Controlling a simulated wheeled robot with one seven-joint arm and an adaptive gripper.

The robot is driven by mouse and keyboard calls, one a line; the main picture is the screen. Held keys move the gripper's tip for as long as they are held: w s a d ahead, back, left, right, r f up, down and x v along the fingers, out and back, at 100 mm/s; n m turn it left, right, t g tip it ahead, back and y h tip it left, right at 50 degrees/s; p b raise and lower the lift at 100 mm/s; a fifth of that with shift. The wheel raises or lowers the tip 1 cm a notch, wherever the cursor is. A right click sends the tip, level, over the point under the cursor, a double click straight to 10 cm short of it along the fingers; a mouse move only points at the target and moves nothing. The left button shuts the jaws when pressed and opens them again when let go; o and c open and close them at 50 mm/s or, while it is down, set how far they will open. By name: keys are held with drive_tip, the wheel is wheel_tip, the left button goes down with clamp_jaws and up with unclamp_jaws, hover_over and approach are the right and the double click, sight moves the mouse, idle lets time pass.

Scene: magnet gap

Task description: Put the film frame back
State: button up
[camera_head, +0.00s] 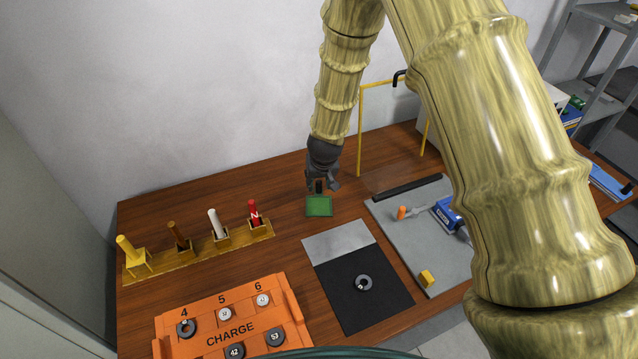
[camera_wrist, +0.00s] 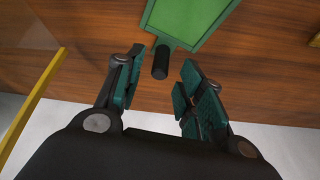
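The film frame (camera_head: 319,206) is a flat green panel with a dark green rim and a short black handle. It appears to lie on the wooden table, its handle toward the back. In the wrist view the film frame (camera_wrist: 188,16) shows at the top, partly cut off. My gripper (camera_head: 321,186) is over the handle end of it. In the wrist view my gripper (camera_wrist: 162,78) is open, with a teal-padded finger on each side of the black handle and clear gaps between. I cannot tell its exact height above the table.
A yellow stand (camera_head: 361,130) rises behind the gripper to the right. A rack (camera_head: 197,252) of upright bars is at left, an orange CHARGE tray (camera_head: 280,290) in front. A black mat (camera_head: 350,310) holds a dark ring (camera_head: 363,283). A grey board (camera_head: 400,235) carries a blue clamp (camera_head: 447,213).

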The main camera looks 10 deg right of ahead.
sight(321, 204)
drive_tip(key=b+v, duration=0.1)
drive_tip(key=v, duration=0.8)
drive_tip(key=shift+s+r+b, duration=0.2)
drive_tip(key=shift+r+b, duration=0.1)
